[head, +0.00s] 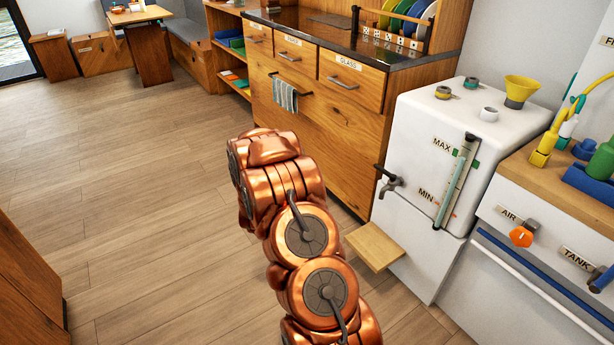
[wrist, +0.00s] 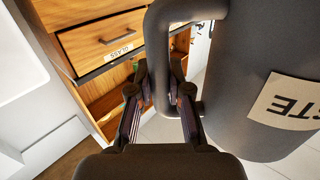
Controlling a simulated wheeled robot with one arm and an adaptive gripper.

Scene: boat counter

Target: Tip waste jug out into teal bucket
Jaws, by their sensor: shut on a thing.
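The waste jug (wrist: 235,75) is dark grey with a pale label reading "STE" at its visible end, and it fills the right of the wrist view. Its handle (wrist: 160,35) passes between the fingers of my gripper (wrist: 160,90), which is shut on it. The jug's mouth and contents are out of view, and I cannot tell how far it is tilted. In the head view my copper arm shows, but the gripper and jug do not. I see no teal bucket in either view.
A white tank (head: 425,150) with a tap (head: 388,182) and a small wooden step (head: 374,247) stands right of my arm. Wooden drawers (head: 345,80) with a hanging towel (head: 284,94) stand behind. The wood floor (head: 130,180) at left is clear.

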